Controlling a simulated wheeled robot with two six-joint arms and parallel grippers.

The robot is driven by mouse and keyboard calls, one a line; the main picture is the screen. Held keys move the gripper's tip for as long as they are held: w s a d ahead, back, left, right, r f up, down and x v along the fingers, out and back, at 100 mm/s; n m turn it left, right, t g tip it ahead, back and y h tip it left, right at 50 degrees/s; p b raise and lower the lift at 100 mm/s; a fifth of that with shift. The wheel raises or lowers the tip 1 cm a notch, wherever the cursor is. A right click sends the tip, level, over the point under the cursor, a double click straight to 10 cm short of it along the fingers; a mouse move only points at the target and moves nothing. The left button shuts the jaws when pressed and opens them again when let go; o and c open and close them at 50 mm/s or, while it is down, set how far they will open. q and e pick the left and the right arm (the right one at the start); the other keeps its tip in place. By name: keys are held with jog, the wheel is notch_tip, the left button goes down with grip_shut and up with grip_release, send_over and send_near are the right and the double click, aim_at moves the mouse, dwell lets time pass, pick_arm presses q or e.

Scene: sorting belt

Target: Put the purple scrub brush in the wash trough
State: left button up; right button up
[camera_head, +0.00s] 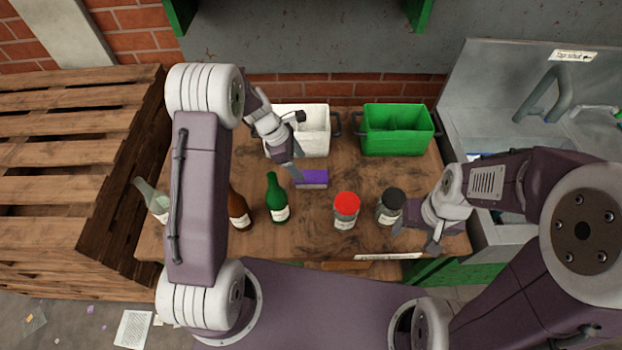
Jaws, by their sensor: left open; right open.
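The purple scrub brush (312,177) lies on the wooden table between the white bin and the row of bottles and jars, with its pale bristles toward the near side. My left gripper (294,172) is open just at the left end of the brush; I cannot tell whether it touches it. The wash trough (490,140) is the grey metal sink at the right, with a tap above it; my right arm hides part of its basin. My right gripper (417,243) is open and empty near the table's right front, beside the black-lidded jar.
A white bin (315,130) and a green bin (396,132) stand at the table's back. Wooden pallets (70,170) are left.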

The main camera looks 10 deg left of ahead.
aim_at(310, 175)
pick_arm(q)
jog(key=x, duration=0.2)
jog(key=shift+s+d+f, duration=0.15)
jog(key=shift+f, duration=0.15)
jog(key=shift+d+f, duration=0.1)
jog(key=shift+f, duration=0.15)
jog(key=x, duration=0.4)
jog(key=shift+w+d+f, duration=0.25)
jog(key=shift+w+d, duration=0.05)
jog(key=shift+d, duration=0.1)
jog(key=shift+w+f, duration=0.1)
jog(key=shift+f, duration=0.05)
jog(key=shift+f, duration=0.25)
